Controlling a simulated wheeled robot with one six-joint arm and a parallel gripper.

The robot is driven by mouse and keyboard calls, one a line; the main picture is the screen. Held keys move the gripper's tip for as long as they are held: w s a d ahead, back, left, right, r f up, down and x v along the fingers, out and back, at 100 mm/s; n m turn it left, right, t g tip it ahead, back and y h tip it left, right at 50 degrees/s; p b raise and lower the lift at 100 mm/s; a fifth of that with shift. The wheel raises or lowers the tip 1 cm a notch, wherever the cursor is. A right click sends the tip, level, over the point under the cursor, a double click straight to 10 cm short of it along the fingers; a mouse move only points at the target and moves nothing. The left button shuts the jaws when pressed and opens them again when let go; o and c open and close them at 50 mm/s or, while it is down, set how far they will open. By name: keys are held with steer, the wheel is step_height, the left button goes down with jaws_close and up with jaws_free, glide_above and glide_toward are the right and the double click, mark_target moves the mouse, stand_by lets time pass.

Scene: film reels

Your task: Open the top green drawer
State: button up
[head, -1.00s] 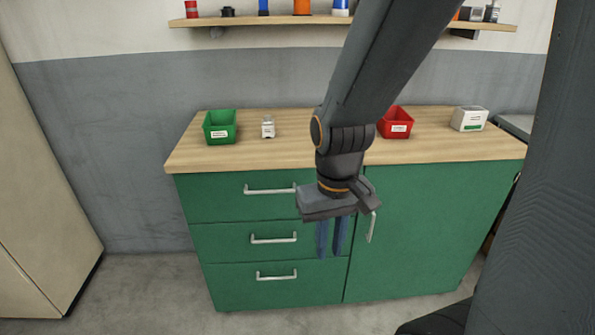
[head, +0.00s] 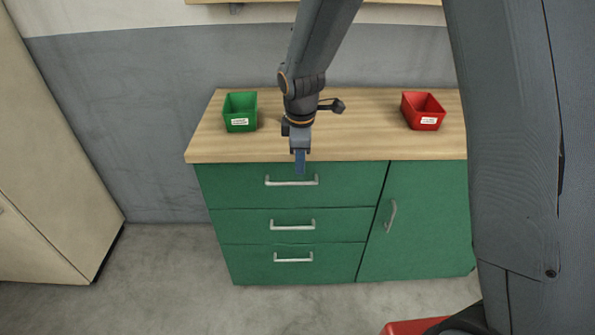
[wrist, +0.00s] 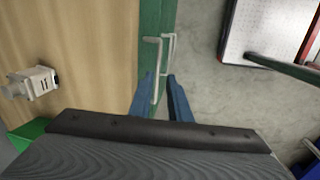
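The top green drawer (head: 235,187) is closed, flush with the drawers below it. Its metal bar handle (head: 277,184) runs horizontally across its front. My gripper (head: 300,168) points down at the drawer front, with its blue fingertips by the handle. In the wrist view the two fingers of my gripper (wrist: 163,88) are apart. The handle (wrist: 158,66) shows in the gap between them, nearer the left finger. I cannot tell whether a finger touches it. The lower part of the handle is partly hidden by the fingers.
A green bin (head: 240,112) and a red bin (head: 423,112) stand on the wooden counter (head: 350,145). A small whitish object (wrist: 35,82) is on the counter in the wrist view. Two more drawers lie below, and a cupboard door (head: 425,220) is at right.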

mark_target(297, 182)
steer(key=shift+n, duration=0.3)
steer(key=shift+w+a+f+p, duration=0.1)
steer(key=shift+w+f+p, duration=0.2)
steer(key=shift+f, duration=1)
steer(key=shift+w+a+f+p, duration=0.1)
steer(key=shift+w+f+p, duration=0.2)
steer(key=shift+f, duration=1.05)
steer(key=shift+w+a+f+p, duration=0.15)
steer(key=shift+w+f, duration=0.25)
steer(key=shift+f, duration=0.9)
jaws_close()
